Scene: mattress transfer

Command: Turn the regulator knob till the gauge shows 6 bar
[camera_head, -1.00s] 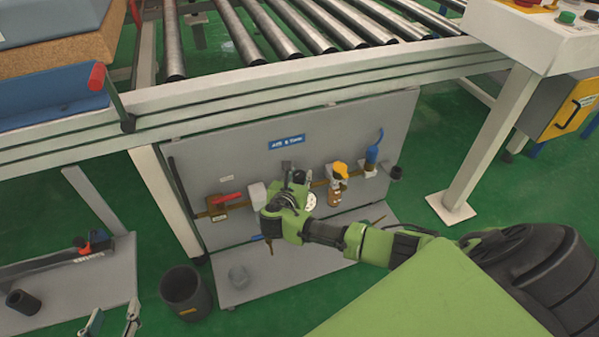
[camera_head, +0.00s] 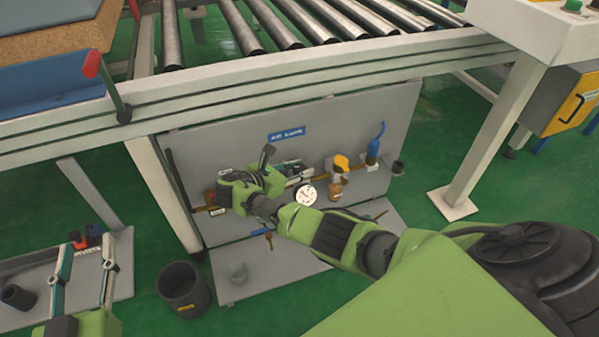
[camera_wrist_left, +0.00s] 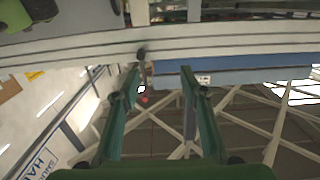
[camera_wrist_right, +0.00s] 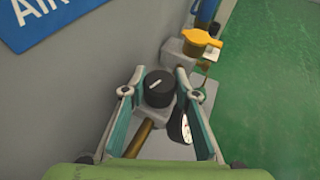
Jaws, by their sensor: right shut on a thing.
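The black regulator knob (camera_wrist_right: 157,92) with a white mark line sits between the fingers of my right gripper (camera_wrist_right: 160,76), which is shut on it. In the head view my right gripper (camera_head: 293,172) is at the grey panel, reaching from the left side of the fittings, and hides the knob. The round white gauge (camera_head: 306,195) faces the head camera just below the fingers; its needle is too small to read. In the right wrist view the gauge (camera_wrist_right: 183,128) shows at a slant. My left gripper (camera_head: 85,262) is open and empty at the lower left.
An orange-yellow valve (camera_head: 341,162) and a blue fitting (camera_head: 374,150) are right of the gauge on the panel (camera_head: 215,145). A roller conveyor (camera_head: 300,70) runs above. A black bin (camera_head: 185,288) stands on the floor. A grey board with parts (camera_head: 30,270) is at left.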

